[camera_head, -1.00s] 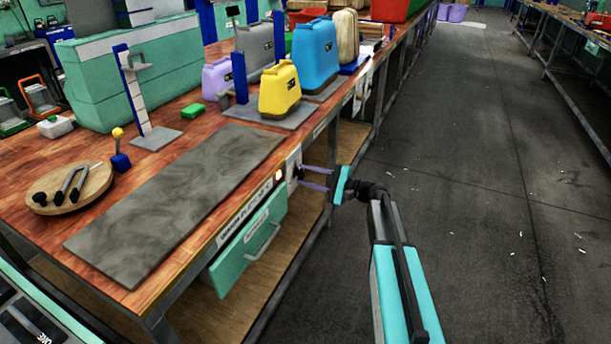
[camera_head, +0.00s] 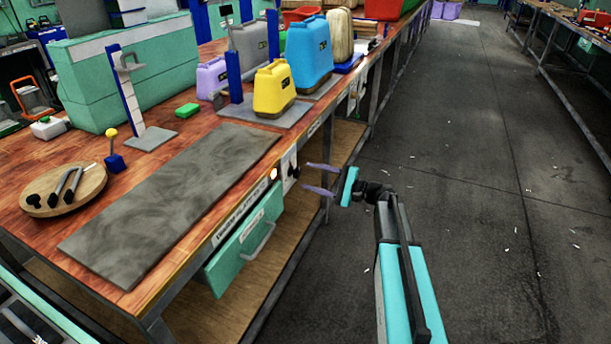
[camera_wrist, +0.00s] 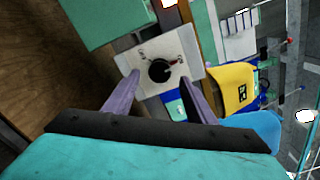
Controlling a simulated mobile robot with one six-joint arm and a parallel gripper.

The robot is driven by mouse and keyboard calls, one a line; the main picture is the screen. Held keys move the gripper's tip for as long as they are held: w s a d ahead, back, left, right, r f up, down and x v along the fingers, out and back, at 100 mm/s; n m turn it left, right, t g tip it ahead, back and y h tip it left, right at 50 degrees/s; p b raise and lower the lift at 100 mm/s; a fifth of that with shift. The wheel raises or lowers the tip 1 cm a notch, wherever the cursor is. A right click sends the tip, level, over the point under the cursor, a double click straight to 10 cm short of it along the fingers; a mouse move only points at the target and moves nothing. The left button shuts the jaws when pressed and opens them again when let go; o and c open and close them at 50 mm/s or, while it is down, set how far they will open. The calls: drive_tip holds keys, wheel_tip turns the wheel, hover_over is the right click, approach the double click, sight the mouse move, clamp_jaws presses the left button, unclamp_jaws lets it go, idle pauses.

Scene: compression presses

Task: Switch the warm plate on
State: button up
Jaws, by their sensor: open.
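The warm plate (camera_head: 170,205) is a flat grey mottled slab on the wooden bench. A white switch panel (camera_head: 288,172) with a black rotary knob (camera_head: 295,172) is on the bench's front edge; the knob shows face-on in the wrist view (camera_wrist: 159,71). Small marks flank the knob, too small to read surely, and I cannot tell its setting. A small lamp (camera_head: 273,174) beside the panel glows orange. My gripper (camera_head: 307,177) is open and empty in front of the knob, with a gap between. In the wrist view its purple fingers (camera_wrist: 160,82) point at either side of the knob.
A green drawer (camera_head: 245,240) with a handle sits under the bench edge, left of the panel. A yellow container (camera_head: 274,90), a blue container (camera_head: 309,55) and a round wooden board (camera_head: 85,200) with black-handled tools stand on the bench. The aisle floor (camera_head: 480,220) to the right is clear.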

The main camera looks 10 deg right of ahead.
drive_tip(key=v, duration=1)
drive_tip(key=shift+w, duration=0.1)
